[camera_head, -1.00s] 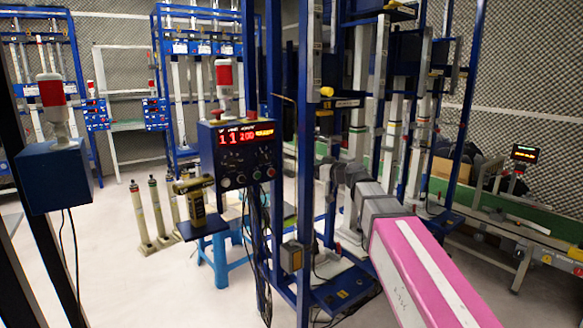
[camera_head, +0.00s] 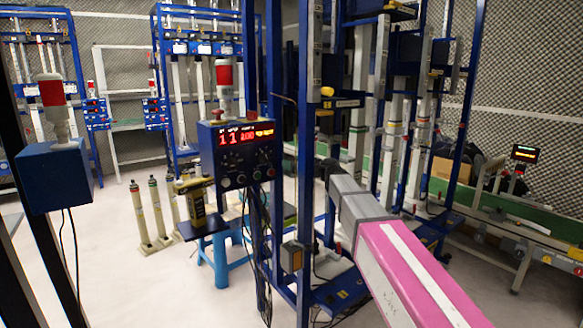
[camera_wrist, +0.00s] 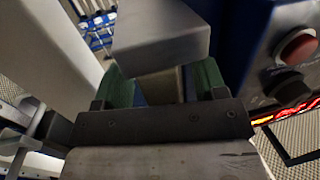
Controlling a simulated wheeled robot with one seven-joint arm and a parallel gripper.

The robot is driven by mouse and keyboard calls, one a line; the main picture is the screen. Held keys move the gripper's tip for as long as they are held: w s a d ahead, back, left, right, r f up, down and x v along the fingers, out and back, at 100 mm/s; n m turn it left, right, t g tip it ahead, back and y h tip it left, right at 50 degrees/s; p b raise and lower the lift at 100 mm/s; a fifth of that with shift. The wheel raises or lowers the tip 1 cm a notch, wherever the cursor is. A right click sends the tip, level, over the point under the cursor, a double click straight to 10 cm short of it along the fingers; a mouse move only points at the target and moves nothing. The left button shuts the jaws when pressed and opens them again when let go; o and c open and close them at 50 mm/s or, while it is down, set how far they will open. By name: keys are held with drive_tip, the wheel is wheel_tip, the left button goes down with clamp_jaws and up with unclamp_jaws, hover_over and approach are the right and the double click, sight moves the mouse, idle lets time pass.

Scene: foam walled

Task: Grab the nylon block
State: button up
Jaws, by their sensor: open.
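My gripper (camera_wrist: 163,80) shows in the wrist view with its two green-padded fingers apart. A tan-grey block (camera_wrist: 161,88) shows between the fingers; it may be the nylon block, but I cannot tell for sure or whether the pads touch it. A larger smooth grey block-like shape (camera_wrist: 160,35) lies beyond the fingertips and hides part of the view. I cannot make out the nylon block there.
A blue control box (camera_head: 240,152) with red digits stands left of the posts; its side and red button (camera_wrist: 298,47) are close right of my gripper. A blue post (camera_head: 304,200) stands near my arm. A small blue stool (camera_head: 215,250) and free floor lie left.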

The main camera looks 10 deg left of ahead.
drive_tip(key=shift+a, duration=0.1)
drive_tip(key=c, duration=1.2)
drive_tip(key=shift+o, duration=0.2)
drive_tip(key=shift+r, duration=0.15)
